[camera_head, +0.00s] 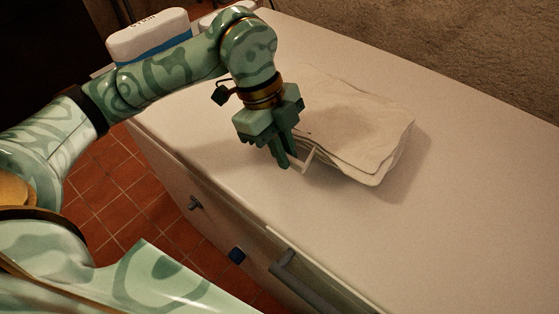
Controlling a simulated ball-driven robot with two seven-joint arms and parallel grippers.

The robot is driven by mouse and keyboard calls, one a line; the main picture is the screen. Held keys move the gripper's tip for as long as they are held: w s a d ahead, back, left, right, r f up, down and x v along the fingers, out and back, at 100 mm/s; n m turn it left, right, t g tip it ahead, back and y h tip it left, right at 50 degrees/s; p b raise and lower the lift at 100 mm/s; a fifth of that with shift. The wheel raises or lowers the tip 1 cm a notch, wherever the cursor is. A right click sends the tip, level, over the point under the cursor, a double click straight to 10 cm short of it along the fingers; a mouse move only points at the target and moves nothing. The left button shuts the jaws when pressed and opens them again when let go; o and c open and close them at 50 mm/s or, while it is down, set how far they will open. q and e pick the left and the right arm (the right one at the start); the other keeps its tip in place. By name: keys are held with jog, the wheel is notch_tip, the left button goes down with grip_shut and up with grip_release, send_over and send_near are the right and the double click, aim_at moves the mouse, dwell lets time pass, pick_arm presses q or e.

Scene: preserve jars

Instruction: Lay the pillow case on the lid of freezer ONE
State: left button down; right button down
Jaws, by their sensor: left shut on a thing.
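The pillow case (365,130), a folded off-white cloth with a few layers, lies over the white freezer lid (460,225), with a shadow along its right and lower edges. I cannot tell whether all of it rests on the lid. My left gripper (286,160) points down at the cloth's left edge and is shut on it there. A thin pale edge shows at the fingertips. The fingers hide part of the cloth's left side. No number shows on the freezer, so I cannot tell which one it is. My right gripper is not in view.
A white container with a blue band (150,38) stands at the back left, behind my left arm. A dark handle (300,282) is on the freezer's front. The lid is clear to the right of the cloth. A rough wall (470,40) rises behind; red tiles (105,180) cover the floor.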

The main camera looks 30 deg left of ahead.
aim_at(279, 173)
pick_arm(q)
jog(key=f, duration=0.1)
jog(key=a+f+b, duration=0.1)
jog(key=f, duration=0.1)
jog(key=w+f+b, duration=0.1)
jog(key=f, duration=0.1)
jog(key=shift+a+f, duration=0.15)
jog(key=shift+a, duration=0.2)
jog(key=shift+s, duration=0.1)
jog(key=c, duration=1.5)
grip_release()
jog(key=p+v, duration=0.3)
jog(key=v, duration=0.9)
